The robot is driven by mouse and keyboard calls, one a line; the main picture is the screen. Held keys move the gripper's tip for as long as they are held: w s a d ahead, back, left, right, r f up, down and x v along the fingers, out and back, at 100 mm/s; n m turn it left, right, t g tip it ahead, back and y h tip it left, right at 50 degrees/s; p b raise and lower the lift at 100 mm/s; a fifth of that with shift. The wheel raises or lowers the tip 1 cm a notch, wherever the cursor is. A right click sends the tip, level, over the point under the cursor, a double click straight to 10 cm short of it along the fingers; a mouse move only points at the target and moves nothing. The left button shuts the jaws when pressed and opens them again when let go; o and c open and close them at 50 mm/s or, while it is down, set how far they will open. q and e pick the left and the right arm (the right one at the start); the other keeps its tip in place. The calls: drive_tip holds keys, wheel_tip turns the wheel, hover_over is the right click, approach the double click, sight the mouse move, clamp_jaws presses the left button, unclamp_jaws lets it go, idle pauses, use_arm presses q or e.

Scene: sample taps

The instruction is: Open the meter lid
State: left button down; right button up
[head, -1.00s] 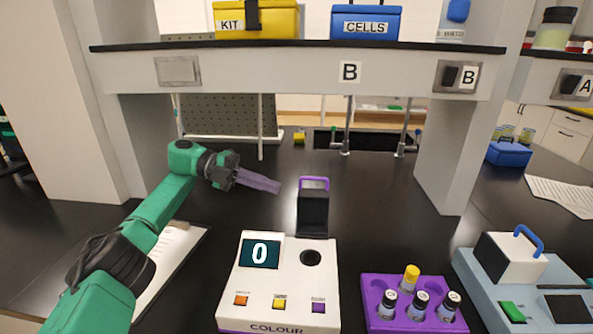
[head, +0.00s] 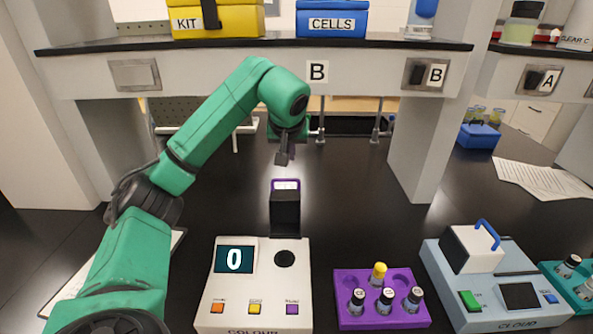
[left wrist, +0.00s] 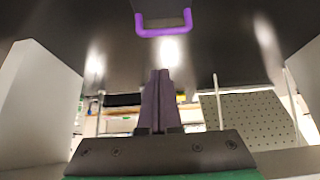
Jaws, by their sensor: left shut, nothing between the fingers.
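The white colour meter (head: 270,293) stands on the bench, with a "0" on its screen and its round black well (head: 285,258) uncovered. Its black lid (head: 285,213) stands raised behind the well, with a purple handle (head: 286,184) at the top. The handle also shows in the left wrist view (left wrist: 163,32), apart from the fingers. My left gripper (head: 284,158) points down just above and beyond the handle. Its purple-grey fingers (left wrist: 160,95) are shut and empty; in the head view they are partly hidden. My right gripper is not in view.
A purple rack (head: 345,317) with several capped vials stands right of the meter. The cloud meter (head: 490,290), with a blue-handled lid, is farther right. A shelf (head: 290,78) with kit and cells boxes spans above. Bare bench lies behind the lid.

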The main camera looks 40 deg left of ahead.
use_arm(q)
drive_tip(key=p+x, duration=0.2)
drive_tip(key=x, duration=0.6)
drive_tip(key=s+d, duration=0.1)
drive_tip(key=s+d+r, duration=0.1)
drive_tip(key=s, duration=0.1)
drive_tip(key=shift+s+d, duration=0.3)
drive_tip(key=shift+s, duration=0.05)
drive_tip(key=shift+w, duration=0.1)
drive_tip(key=shift+w+a+f, duration=0.1)
drive_tip(key=shift+a+f, duration=0.05)
